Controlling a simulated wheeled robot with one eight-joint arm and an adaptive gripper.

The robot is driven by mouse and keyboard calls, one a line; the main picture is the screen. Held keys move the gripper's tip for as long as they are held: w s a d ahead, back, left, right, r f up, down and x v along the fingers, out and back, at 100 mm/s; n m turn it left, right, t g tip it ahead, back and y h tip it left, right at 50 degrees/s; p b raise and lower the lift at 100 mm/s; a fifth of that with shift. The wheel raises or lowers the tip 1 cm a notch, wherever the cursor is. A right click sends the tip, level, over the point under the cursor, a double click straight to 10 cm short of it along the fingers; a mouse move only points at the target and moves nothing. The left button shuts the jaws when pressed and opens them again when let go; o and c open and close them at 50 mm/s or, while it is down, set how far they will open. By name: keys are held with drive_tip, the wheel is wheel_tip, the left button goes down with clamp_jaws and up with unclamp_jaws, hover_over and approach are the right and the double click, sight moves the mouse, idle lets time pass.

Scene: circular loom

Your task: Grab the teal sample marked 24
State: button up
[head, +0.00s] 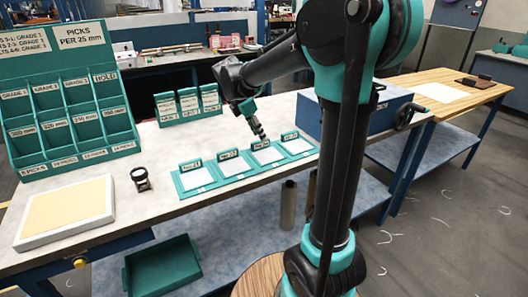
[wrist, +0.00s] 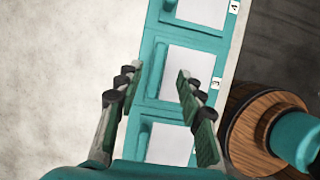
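A teal tray strip (head: 220,182) lies along the bench's front edge, with several white squares in a row. A small upright teal label block stands behind each square; the rightmost is one block (head: 290,136). Their print is too small for me to read a 24 with certainty. In the wrist view the teal strip (wrist: 150,85) shows white squares, with a 3 and a 4 on its right edge. My gripper (head: 260,135) is above the third square from the left. In the wrist view my gripper (wrist: 157,76) has its fingers apart over the strip, with nothing visibly held.
A teal three-panel card rack (head: 187,104) stands behind the strip. A large teal compartment rack (head: 70,110), a cream pad (head: 66,208) and a small black magnifier (head: 140,178) are to the left. A blue box (head: 370,115) with a handwheel sits at right.

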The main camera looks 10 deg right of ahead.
sight(266, 151)
drive_tip(key=shift+a+x, duration=0.15)
drive_tip(key=shift+x, duration=1)
drive_tip(key=shift+a+x, duration=0.2)
drive_tip(key=shift+x, duration=0.9)
drive_tip(key=shift+w+f, duration=0.1)
drive_tip(key=shift+f, duration=0.05)
clamp_jaws()
